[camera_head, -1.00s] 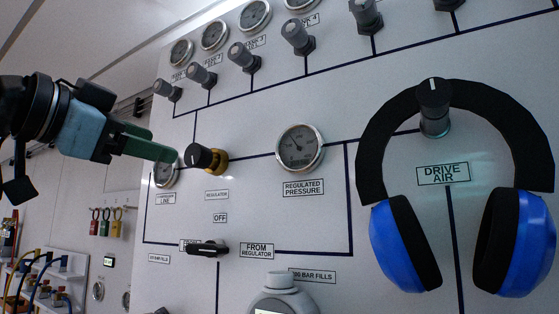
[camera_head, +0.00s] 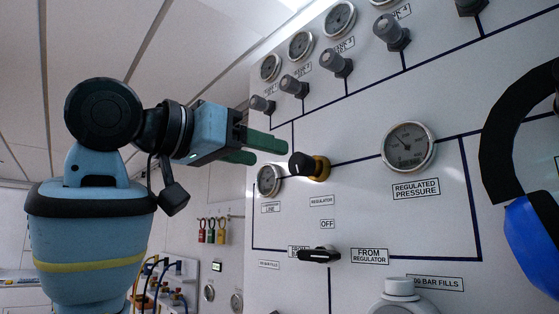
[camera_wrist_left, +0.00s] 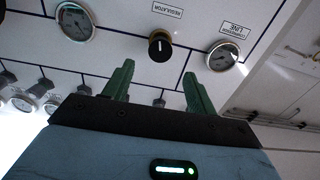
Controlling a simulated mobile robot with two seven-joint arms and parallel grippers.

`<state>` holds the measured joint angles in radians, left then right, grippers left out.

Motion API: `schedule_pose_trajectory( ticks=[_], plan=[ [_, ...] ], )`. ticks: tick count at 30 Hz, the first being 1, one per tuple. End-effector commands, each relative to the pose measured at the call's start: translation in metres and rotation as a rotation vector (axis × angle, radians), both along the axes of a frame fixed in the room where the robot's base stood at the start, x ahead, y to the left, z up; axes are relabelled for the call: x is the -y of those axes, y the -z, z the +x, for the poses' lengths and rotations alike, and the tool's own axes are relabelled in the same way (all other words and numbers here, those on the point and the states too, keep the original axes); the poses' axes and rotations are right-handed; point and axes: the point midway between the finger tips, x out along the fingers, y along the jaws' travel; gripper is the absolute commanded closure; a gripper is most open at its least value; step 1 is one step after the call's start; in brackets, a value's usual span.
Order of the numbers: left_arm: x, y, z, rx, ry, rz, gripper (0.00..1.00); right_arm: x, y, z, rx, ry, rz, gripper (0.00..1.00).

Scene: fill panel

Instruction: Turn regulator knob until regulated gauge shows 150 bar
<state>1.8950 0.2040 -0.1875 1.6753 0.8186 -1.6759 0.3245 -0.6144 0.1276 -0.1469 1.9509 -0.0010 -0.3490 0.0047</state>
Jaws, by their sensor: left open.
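The regulator knob (camera_head: 304,164), black with a white mark on a brass base, sticks out of the panel above the "REGULATOR" label. It also shows in the left wrist view (camera_wrist_left: 160,45), ahead of and between my fingers, with its white mark about vertical there. The regulated pressure gauge (camera_head: 408,147) is right of the knob; its needle points to the upper left, and the numbers are too small to read. My left gripper (camera_head: 262,149) is open and empty, its green fingers pointing at the knob with a small gap, not touching it. My right gripper is not in view.
A black selector handle (camera_head: 319,255) sits below the knob, and a smaller line gauge (camera_head: 269,180) is to its left. A row of grey knobs (camera_head: 337,62) runs above. Blue and black ear defenders (camera_head: 532,240) hang at the right.

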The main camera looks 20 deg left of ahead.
Motion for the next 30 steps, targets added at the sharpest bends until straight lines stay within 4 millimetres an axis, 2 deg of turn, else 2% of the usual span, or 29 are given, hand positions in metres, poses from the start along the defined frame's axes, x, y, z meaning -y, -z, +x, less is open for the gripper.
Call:
schedule_pose_trajectory(
  ticks=[5, 18, 30],
  plan=[
    [0.005, 0.000, 0.007, -0.001, 0.000, 0.002, 0.43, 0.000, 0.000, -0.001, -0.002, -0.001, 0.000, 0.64],
    [0.038, 0.000, 0.057, -0.001, 0.000, 0.003, 0.43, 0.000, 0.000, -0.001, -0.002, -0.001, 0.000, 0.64],
    [0.043, 0.000, 0.065, 0.002, -0.001, 0.003, 0.43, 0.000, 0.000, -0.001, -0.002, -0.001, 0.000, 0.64]
  ],
)
